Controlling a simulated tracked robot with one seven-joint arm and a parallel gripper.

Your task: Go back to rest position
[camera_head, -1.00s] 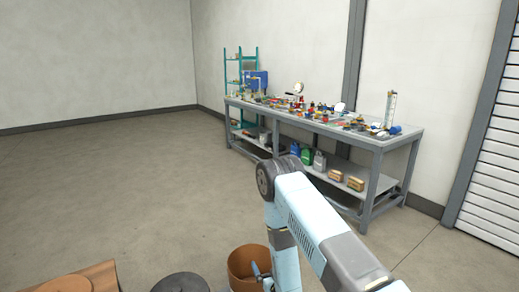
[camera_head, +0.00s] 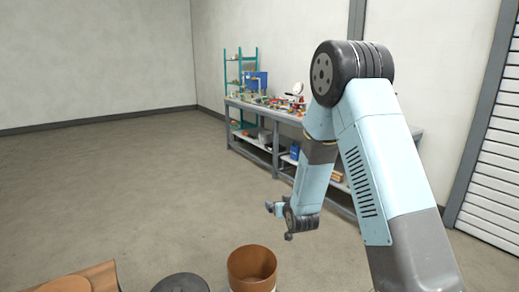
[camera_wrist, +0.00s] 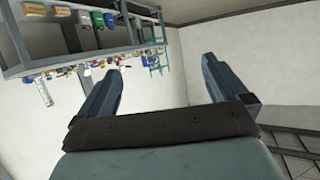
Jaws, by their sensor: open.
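My gripper (camera_wrist: 160,85) shows in the wrist view with its two fingers spread apart and nothing between them. In the head view my gripper (camera_head: 272,208) is at the end of my bent arm, above the floor. It is in front of the workbench and clear of it. My arm's elbow is raised high and hides the right part of the bench top.
A brown open bucket (camera_head: 252,266) stands below my gripper, beside a dark round lid (camera_head: 181,284). A workbench (camera_head: 262,113) with many small parts stands along the wall. A teal shelf (camera_head: 241,68) is behind it. The floor at left is clear.

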